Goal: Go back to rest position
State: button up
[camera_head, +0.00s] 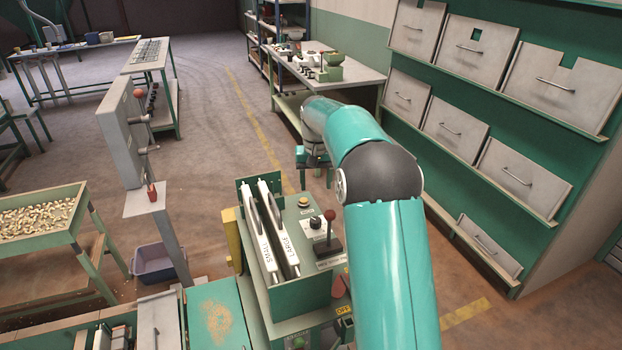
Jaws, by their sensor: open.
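My teal arm rises from the bottom right, bends at a dark grey elbow joint and reaches forward. My gripper (315,160) is at its far end, small and partly hidden by the arm link, pointing down. It is open, and I see nothing held in it. It hangs beyond the green control box (300,290), which has two white slotted plates marked SMALL (265,236) and LARGE (286,229). A lever with a red knob (329,232) stands on the box's right side.
A green cabinet (560,145) with metal hatches stands at the right. A workbench (358,74) with scales is behind my arm. A tray of nuts (75,190) is at the left, with a purple bin (155,262) on the floor. Open floor (215,130) lies between.

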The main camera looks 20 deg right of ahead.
jog(key=s+a+r+n+t, duration=0.1)
jog(key=s+a+r, duration=0.3)
jog(key=s+r, duration=0.4)
jog(key=s+a+r+n+t, duration=0.1)
jog(key=s+a+r+t, duration=0.1)
jog(key=s+a+r, duration=0.5)
jog(key=s+a+f+t, duration=0.1)
jog(key=s+f, duration=0.1)
jog(key=s, duration=0.9)
jog(key=s+a+f+t, duration=0.1)
jog(key=s+f, duration=0.2)
jog(key=s, duration=0.8)
jog(key=shift+s+f+n+t, duration=0.3)
jog(key=shift+s+f+n, duration=0.05)
jog(key=shift+n, duration=0.05)
